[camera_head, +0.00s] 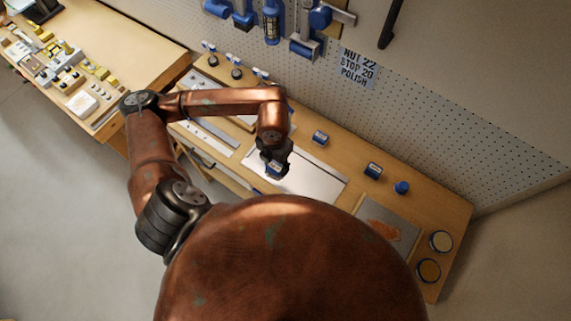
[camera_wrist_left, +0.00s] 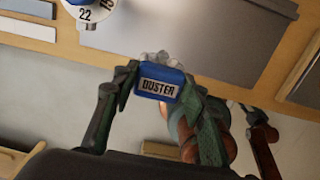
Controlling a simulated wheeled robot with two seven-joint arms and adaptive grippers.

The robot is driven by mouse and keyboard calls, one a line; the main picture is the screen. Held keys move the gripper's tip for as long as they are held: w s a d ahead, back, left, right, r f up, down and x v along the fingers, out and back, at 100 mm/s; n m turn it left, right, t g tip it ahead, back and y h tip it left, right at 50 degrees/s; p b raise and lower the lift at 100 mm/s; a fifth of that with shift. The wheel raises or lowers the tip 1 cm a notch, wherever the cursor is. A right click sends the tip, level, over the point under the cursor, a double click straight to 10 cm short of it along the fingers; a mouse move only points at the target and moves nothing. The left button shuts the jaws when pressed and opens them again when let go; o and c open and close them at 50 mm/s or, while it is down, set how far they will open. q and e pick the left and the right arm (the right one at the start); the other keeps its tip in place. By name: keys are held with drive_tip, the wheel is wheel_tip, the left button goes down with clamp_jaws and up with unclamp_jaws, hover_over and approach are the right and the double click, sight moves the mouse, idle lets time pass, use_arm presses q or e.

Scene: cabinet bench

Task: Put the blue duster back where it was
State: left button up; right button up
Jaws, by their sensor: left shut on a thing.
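My left gripper (camera_head: 275,168) hangs over the bench by the front left part of a pale metal plate (camera_head: 312,182). It is shut on the blue duster (camera_wrist_left: 158,85), whose label reads DUSTER in the left wrist view. The two fingers of the left gripper (camera_wrist_left: 157,88) sit on either side of it, and pale bristles or fluff show beyond its blue body. In the head view only a little blue of the duster (camera_head: 274,171) shows between the fingers. I cannot tell from these frames which spot it came from.
On the bench stand a blue block (camera_head: 319,138), another labelled blue block (camera_head: 373,170) and a round blue item (camera_head: 402,187). A grey plate with an orange patch (camera_head: 380,232) and two round tins (camera_head: 441,241) lie right. Blue-handled tools hang on the pegboard (camera_head: 430,120) behind.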

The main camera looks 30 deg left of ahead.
use_arm(q)
drive_tip(key=w+f, duration=0.2)
drive_tip(key=f, duration=0.1)
drive_tip(key=w+f, duration=0.2)
drive_tip(key=w, duration=0.1)
drive_tip(key=shift+d+f+p, duration=0.2)
drive_tip(key=shift+f+p, duration=0.1)
drive_tip(key=shift+f, duration=0.1)
wheel_tip(320, 180, down, 3)
drive_tip(key=shift+w+f+p, duration=0.1)
drive_tip(key=shift+f+p, duration=0.05)
drive_tip(key=shift+p, duration=0.3)
drive_tip(key=shift+f, duration=0.1)
drive_tip(key=o, duration=1.2)
